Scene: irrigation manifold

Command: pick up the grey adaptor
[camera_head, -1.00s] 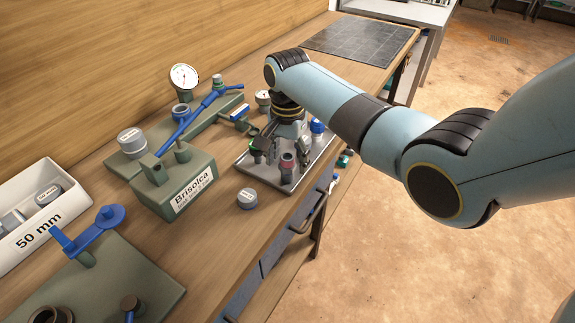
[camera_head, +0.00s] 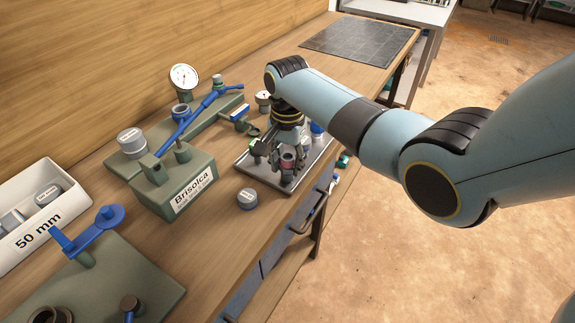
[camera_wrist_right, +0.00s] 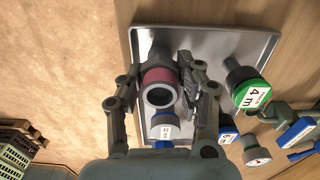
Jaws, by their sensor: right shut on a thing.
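The grey adaptor (camera_wrist_right: 157,94), a grey open-ended tube with a dark red band, stands between the fingers of my right gripper (camera_wrist_right: 160,74) in the wrist view. The fingers are shut on it from both sides. In the head view the adaptor (camera_head: 287,161) shows partly behind the fingers of my right gripper (camera_head: 285,163), over the metal tray (camera_head: 246,166). I cannot tell whether its base touches the tray. My left gripper is not in view.
A grey cap (camera_head: 247,198) lies on the bench left of the tray. The Brisolca block (camera_head: 178,180) and a white 50 mm bin (camera_head: 42,224) stand further left.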

